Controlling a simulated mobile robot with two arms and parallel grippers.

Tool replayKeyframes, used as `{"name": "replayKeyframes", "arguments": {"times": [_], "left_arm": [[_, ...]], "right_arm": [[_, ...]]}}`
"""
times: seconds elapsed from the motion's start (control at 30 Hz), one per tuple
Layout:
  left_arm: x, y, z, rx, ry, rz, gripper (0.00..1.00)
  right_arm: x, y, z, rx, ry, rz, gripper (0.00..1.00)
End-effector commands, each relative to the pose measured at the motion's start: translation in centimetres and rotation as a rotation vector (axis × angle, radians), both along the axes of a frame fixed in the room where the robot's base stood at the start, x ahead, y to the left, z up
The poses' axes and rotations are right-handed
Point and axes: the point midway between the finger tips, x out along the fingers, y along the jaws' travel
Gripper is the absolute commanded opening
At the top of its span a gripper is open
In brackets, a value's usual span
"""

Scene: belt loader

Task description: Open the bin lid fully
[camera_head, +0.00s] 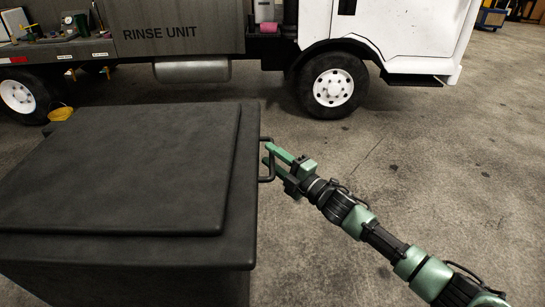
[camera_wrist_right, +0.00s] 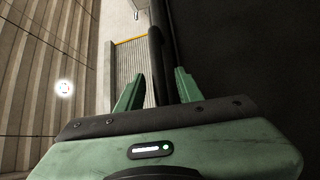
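The dark grey bin (camera_head: 245,220) stands at the left of the head view with its flat lid (camera_head: 120,165) lying closed on top. A thin dark handle (camera_head: 269,145) sticks out from the bin's right side, near the far end. My right gripper (camera_head: 270,156) reaches it from the right. In the right wrist view the handle's dark bar (camera_wrist_right: 157,65) runs between the two green fingers (camera_wrist_right: 160,90), which stand apart with a gap on each side. My left gripper is not in view.
A white truck (camera_head: 390,30) with a grey "RINSE UNIT" body (camera_head: 180,30) stands behind the bin. A small yellow item (camera_head: 60,114) shows beyond the bin's far left. The concrete floor right of the bin is clear around my arm.

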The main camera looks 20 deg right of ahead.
Motion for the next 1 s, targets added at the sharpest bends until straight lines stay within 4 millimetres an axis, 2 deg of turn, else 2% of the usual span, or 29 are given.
{"name": "replayKeyframes", "arguments": {"times": [0.03, 0.13, 0.17, 1.0], "left_arm": [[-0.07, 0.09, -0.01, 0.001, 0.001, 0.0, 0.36], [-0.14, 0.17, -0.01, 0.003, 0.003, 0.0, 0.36], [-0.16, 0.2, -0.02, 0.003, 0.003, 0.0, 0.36], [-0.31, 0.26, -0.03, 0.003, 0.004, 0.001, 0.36]], "right_arm": [[-0.01, 0.0, -0.01, 0.0, 0.0, 0.0, 0.31], [-0.02, -0.01, -0.01, 0.0, 0.0, 0.0, 0.03], [-0.03, -0.01, -0.01, 0.0, 0.0, 0.0, 0.0], [-0.03, -0.04, -0.08, 0.0, 0.002, -0.001, 0.0]]}}
